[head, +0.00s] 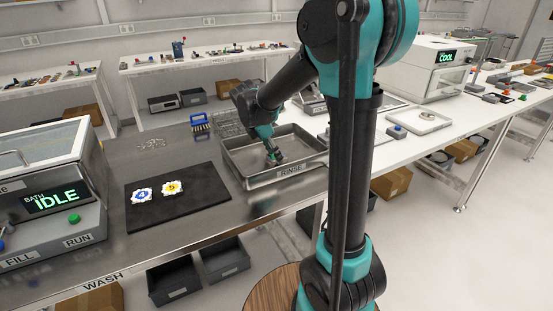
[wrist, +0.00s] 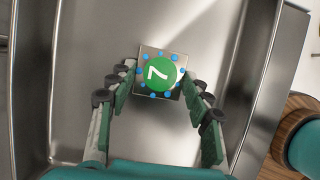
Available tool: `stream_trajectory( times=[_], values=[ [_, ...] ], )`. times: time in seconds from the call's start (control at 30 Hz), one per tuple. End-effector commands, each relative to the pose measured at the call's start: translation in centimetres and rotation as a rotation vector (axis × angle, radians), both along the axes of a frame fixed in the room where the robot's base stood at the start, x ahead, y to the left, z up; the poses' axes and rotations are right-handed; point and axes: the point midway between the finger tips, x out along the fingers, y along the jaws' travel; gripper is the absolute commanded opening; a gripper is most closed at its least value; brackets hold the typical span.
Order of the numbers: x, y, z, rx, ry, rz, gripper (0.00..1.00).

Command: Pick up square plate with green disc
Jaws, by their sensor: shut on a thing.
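The square plate with the green disc (wrist: 160,73) shows in the wrist view. It is metallic, with a white 7 on the disc and several blue dots around it. My gripper (wrist: 158,80) has its fingers on the left and right edges of the plate and is shut on it. In the head view my gripper (head: 271,150) points down into the metal tray labelled RINSE (head: 300,179). The plate is small and partly hidden there. I cannot tell whether it touches the tray floor.
A black mat (head: 205,212) left of the tray holds a plate with a blue disc (head: 142,195) and one with a yellow disc (head: 172,187). The bath machine (head: 50,190) reads IDLE at far left. A blue rack (head: 200,122) stands behind. The tray walls surround my gripper.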

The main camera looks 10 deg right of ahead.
Motion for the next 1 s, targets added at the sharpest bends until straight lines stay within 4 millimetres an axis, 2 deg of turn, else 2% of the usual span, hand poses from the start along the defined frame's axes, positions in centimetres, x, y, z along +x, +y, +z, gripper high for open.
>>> stream_trajectory(
  times=[0.03, 0.27, 0.57, 0.73, 0.87, 1.0],
  values=[
    [0.0, 0.0, 0.0, 0.0, 0.0, 0.0, 0.31],
    [0.0, 0.0, 0.0, 0.0, 0.0, 0.0, 0.03],
    [0.0, 0.0, 0.2, 0.0, 0.0, 0.0, 0.03],
    [0.0, 0.0, 1.3, 0.0, 0.0, 0.0, 0.03],
    [0.0, 0.0, 3.2, 0.0, 0.0, 0.0, 0.03],
    [-0.1, 0.0, 6.7, 0.0, 0.0, 0.0, 0.03]
  ],
)
